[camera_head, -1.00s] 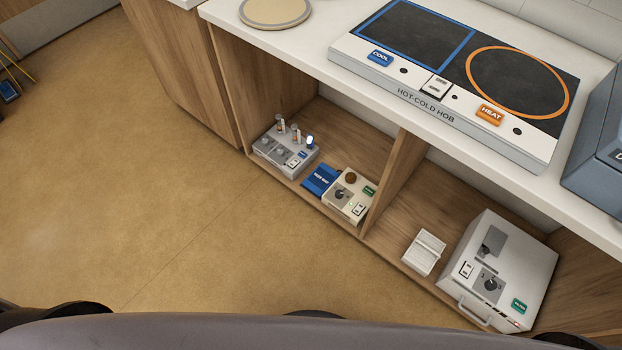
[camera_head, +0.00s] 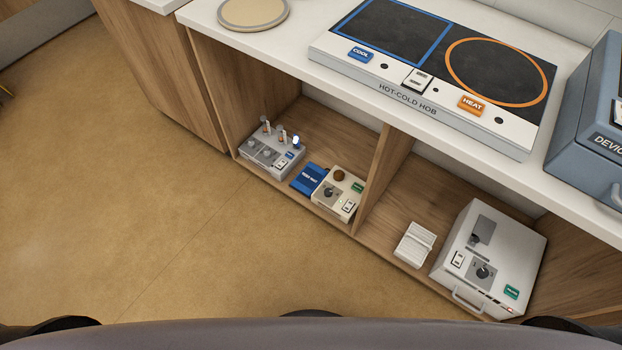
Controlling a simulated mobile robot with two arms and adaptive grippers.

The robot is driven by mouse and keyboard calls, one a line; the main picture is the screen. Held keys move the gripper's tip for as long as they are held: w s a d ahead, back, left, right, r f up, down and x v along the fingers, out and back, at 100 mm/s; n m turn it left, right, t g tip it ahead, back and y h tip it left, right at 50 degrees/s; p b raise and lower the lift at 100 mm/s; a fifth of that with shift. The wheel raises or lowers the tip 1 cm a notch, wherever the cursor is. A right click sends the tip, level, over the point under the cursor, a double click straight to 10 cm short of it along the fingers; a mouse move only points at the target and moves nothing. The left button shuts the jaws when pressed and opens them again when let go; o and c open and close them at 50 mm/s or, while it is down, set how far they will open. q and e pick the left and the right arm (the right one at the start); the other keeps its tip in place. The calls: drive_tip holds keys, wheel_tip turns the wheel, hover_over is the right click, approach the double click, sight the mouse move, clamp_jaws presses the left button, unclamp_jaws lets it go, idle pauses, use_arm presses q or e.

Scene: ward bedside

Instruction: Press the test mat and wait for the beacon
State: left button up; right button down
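A small blue mat (camera_head: 309,179) with white lettering too small to read surely lies on the lower shelf in the left compartment. Beside it on the right is a cream box (camera_head: 339,194) with a brown dome, a dark knob, a switch and a green label. On its left is a grey box (camera_head: 271,152) with several small posts, one with a bright white-blue top, and a blue label. Which part is the beacon I cannot tell. Neither of my grippers is in view.
The white counter (camera_head: 300,62) above carries the hot-cold hob (camera_head: 415,100), a round board (camera_head: 253,12) and a blue-grey device case (camera_head: 590,135). The right compartment holds a white ribbed block (camera_head: 414,244) and a white box with a handle (camera_head: 490,262). The floor (camera_head: 130,215) in front is clear.

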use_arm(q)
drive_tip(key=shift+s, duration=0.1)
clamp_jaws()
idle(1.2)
